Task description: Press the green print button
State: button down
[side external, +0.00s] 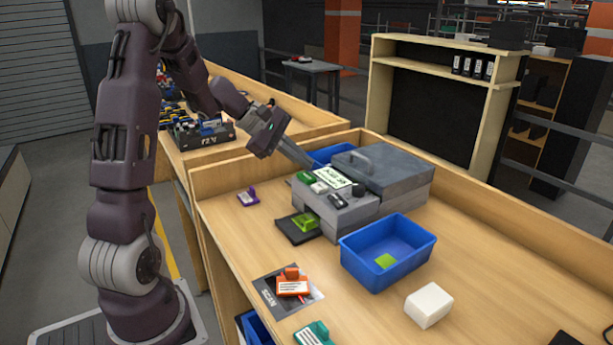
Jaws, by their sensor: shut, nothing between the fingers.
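A grey printer (334,219) stands on the bench, with a lit display (333,176) on its sloped top. The small green button (305,177) is at the left of that panel, beside a white button (319,188) and dark controls (338,201). My gripper (309,164) is shut and empty, angled down from the upper left. Its fingertips look close to the panel, behind the green button in this view. I cannot tell whether they touch anything.
A grey lidded box (383,170) adjoins the printer. A blue bin (388,262) holds a green piece. A bright green item (305,223) lies on a black pad. Orange (292,287), purple (248,198) and teal (314,334) tags and a white block (428,306) lie around.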

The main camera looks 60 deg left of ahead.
aim_at(302, 176)
jog(key=shift+r, duration=2.5)
jog(key=s+d+r+m+g, duration=0.2)
jog(key=s+d+m, duration=0.25)
jog(key=d, duration=0.45)
jog(key=s+d+r+m+g, duration=0.1)
jog(key=s+d+r+m, duration=0.1)
jog(key=s+d+m, duration=0.5)
jog(key=s+d+f+m+y, duration=0.1)
jog(key=s+d+m+y, duration=0.1)
jog(key=s+m, duration=0.3)
jog(key=s+d+f+m+y, duration=0.1)
jog(key=s+d+m, duration=0.3)
jog(key=s, duration=0.4)
jog(key=shift+s+d+f+m+y, duration=0.2)
jog(key=shift+d+m+y, duration=0.15)
jog(key=shift+m, duration=0.5)
